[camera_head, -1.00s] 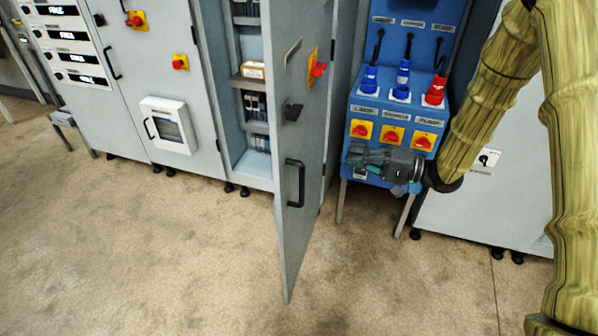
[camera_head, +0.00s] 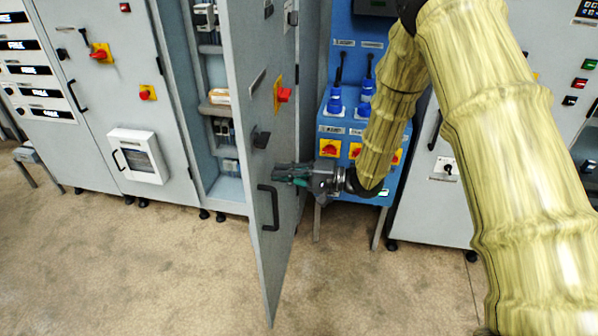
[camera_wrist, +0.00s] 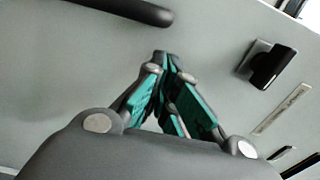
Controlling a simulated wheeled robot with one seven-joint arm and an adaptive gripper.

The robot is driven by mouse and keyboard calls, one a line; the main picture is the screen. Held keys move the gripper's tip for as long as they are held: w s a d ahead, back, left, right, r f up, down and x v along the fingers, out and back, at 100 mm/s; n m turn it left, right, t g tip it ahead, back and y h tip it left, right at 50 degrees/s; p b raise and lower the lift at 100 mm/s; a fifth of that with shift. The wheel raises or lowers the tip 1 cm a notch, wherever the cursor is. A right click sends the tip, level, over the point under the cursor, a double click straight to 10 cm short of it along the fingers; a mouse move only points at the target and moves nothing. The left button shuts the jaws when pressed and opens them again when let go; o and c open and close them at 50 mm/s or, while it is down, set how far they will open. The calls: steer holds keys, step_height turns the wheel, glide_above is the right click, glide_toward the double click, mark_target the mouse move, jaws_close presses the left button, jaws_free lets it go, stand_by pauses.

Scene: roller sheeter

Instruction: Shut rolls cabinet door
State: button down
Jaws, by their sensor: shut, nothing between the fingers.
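The grey cabinet door (camera_head: 262,225) stands open, swung out toward me, with its outer face turned right. It carries a black bar handle (camera_head: 268,207), a black latch (camera_head: 261,138) and a red and yellow switch (camera_head: 283,95). My gripper (camera_head: 276,175) is shut and empty, with its tips at or very near the door's outer face, between the handle and the latch. In the wrist view my gripper (camera_wrist: 162,62) points at the grey door face (camera_wrist: 60,75), with the handle (camera_wrist: 125,10) above and the latch (camera_wrist: 270,65) to the right. Contact cannot be told.
Behind the door the open cabinet shows shelves (camera_head: 217,108) with small devices. A blue socket stand (camera_head: 342,105) on legs is behind my gripper. A closed grey cabinet (camera_head: 125,95) is to the left. The floor (camera_head: 150,270) in front is clear.

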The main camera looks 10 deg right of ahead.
steer(key=shift+x, duration=1.25)
